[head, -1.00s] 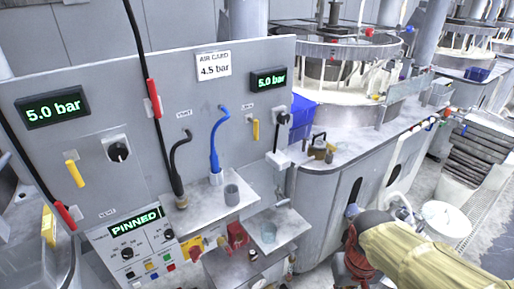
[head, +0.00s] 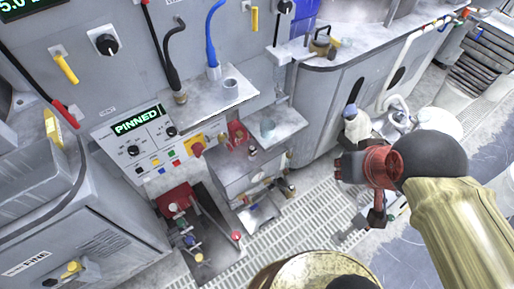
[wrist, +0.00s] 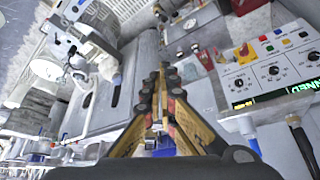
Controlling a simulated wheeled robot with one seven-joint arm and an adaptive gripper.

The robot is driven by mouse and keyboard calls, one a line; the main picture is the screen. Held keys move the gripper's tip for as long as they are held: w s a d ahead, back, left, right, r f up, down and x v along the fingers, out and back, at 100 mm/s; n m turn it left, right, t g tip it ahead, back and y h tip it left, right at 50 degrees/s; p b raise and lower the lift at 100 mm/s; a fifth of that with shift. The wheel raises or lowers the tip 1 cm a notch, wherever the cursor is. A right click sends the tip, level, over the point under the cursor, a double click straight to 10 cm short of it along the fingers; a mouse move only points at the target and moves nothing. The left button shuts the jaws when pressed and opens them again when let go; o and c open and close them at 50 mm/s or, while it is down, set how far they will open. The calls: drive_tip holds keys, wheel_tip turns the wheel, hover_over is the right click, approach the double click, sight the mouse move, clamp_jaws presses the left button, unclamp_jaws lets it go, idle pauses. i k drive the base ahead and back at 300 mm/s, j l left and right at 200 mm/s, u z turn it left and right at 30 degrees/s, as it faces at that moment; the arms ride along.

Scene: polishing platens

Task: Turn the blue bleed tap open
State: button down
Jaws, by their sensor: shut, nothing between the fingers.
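A small blue handle (head: 189,240), which looks like the blue bleed tap, sits low in an open bay of the machine in the head view. A red part (head: 176,205) is above it and a yellow-topped one (head: 199,257) below it. The blue handle is too small to read its angle. My gripper (wrist: 163,70) is shut and empty, its fingers together in the middle of the wrist view. In the head view my arm is at the right, well apart from the bay. I cannot make out the blue handle in the wrist view.
A control panel (head: 145,140) reading PINNED stands above the bay. A grey shelf (head: 205,105) with a cup and a small bench (head: 228,178) with a red item jut out beside it. Grating floor (head: 320,215) lies open between bench and arm.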

sight(255, 207)
drive_tip(key=l+u, duration=0.15)
drive_tip(key=u, duration=0.25)
drive_tip(key=l+u, duration=0.1)
drive_tip(key=u, duration=0.3)
drive_tip(key=k+l+u, duration=0.1)
drive_tip(key=u, duration=0.3)
drive_tip(key=k+l+u, duration=0.1)
drive_tip(key=u, duration=0.3)
drive_tip(key=k+l, duration=0.25)
drive_tip(key=u, duration=0.05)
